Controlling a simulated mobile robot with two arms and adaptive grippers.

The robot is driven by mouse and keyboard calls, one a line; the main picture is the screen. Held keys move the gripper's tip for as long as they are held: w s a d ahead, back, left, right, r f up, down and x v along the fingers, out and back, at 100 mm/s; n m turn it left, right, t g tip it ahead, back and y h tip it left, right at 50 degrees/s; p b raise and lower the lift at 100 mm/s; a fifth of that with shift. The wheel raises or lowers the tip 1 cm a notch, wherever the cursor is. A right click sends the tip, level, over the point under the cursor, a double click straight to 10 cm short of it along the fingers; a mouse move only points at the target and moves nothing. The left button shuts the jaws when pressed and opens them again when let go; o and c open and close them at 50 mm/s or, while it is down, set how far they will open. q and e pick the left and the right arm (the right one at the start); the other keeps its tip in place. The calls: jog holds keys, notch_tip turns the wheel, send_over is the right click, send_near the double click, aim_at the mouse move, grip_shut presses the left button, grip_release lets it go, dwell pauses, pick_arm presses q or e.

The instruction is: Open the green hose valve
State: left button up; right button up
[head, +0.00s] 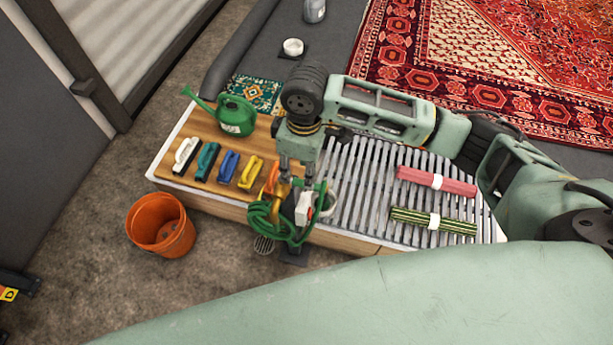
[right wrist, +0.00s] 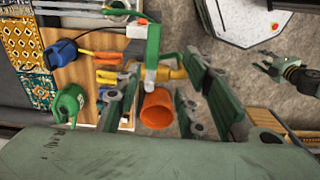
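The green valve handle (right wrist: 152,47) shows upright in the right wrist view, beside a yellow tap body (right wrist: 172,73). My right gripper (right wrist: 160,100) is open, with its fingers apart on either side of the handle's line. I cannot tell whether they touch it. In the head view my right gripper (head: 296,180) points down at the front edge of the bench, over the coiled green hose (head: 262,222), and hides much of the valve. My left gripper (right wrist: 268,63) shows small in the right wrist view, empty with its fingers apart; it is outside the head view.
The wooden bench (head: 215,196) holds a green watering can (head: 235,116), several brushes (head: 207,160) and a slatted rack (head: 365,185) with two rolled cloths. An orange bucket (head: 160,225) stands on the floor at front left. A patterned rug (head: 470,60) lies behind.

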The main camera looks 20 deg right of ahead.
aim_at(299, 182)
jog(key=shift+w+d+r, duration=0.2)
jog(key=shift+d+r, duration=0.15)
jog(key=shift+d, duration=0.35)
notch_tip(299, 182, down, 8)
jog(key=shift+r+p, duration=0.2)
jog(key=shift+p, duration=0.15)
grip_shut()
